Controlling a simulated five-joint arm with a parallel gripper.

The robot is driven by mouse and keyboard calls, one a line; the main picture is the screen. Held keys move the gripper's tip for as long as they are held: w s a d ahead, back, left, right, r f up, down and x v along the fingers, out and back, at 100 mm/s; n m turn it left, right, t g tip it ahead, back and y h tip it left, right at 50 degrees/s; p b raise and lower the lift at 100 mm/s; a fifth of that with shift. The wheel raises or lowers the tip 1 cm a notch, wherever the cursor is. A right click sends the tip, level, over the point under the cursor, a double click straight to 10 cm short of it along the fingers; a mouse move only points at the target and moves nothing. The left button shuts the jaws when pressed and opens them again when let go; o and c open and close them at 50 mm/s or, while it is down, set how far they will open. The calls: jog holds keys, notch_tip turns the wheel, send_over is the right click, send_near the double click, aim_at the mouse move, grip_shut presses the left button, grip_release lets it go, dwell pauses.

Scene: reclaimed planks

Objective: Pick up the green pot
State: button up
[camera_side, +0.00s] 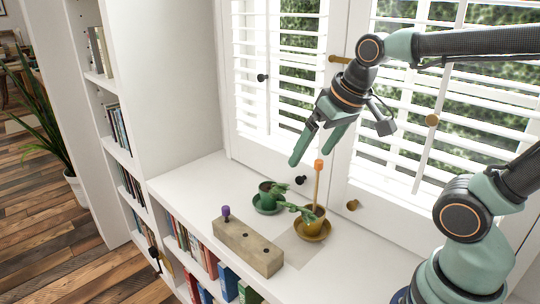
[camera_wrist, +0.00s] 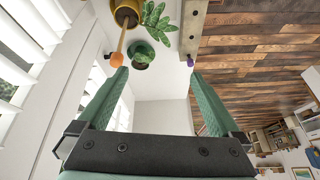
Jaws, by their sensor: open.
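My gripper (camera_side: 310,158) is open and empty, up in the air above and to the right of the green pot in the side view. In the wrist view both fingers of my gripper (camera_wrist: 160,74) are spread wide with nothing between them.
A mustard pot (camera_side: 314,222) with a leafy plant stands on a saucer close right of the green pot; its upright orange-tipped stick (camera_side: 319,174) reaches near my fingertips. A wooden block (camera_side: 248,245) with a purple peg (camera_side: 226,213) lies in front. Shuttered windows stand behind.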

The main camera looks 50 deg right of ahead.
jog(key=w+d+m+g, duration=0.1)
jog(key=w+d+m, duration=0.1)
jog(key=w+m, duration=0.35)
jog(key=m+g, duration=0.4)
jog(key=m, duration=0.7)
send_over(269, 191)
jog(key=w+d, duration=0.1)
notch_tip(269, 191, down, 11)
notch_tip(269, 191, down, 12)
jog(key=shift+r, duration=0.25)
grip_shut()
